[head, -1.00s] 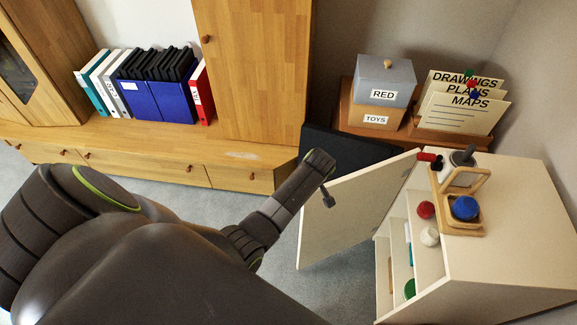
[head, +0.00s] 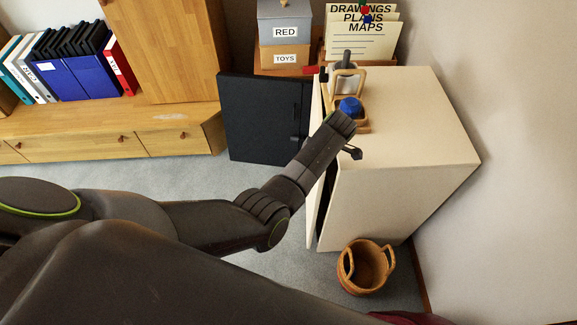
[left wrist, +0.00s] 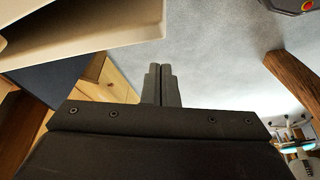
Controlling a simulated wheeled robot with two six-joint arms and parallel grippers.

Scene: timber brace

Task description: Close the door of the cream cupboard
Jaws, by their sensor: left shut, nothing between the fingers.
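The cream cupboard (head: 400,190) stands at the right in the head view. Its door (head: 313,215) shows nearly edge-on along the cupboard's left side, slightly ajar, with a narrow dark gap between it and the body. My left arm crosses in front of the door and hides its middle. My left gripper (head: 354,153) is by the cupboard's front top edge; contact with the door cannot be told. In the left wrist view its fingers (left wrist: 160,85) are together and empty, with a cream panel at upper left. My right gripper is not in view.
A wooden holder (head: 362,126) with a blue-topped item stands on the cupboard top. A wicker basket (head: 366,268) is on the floor by the cupboard's near end. A black panel (head: 262,118) stands behind the door. Grey carpet (head: 170,170) is open to the left.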

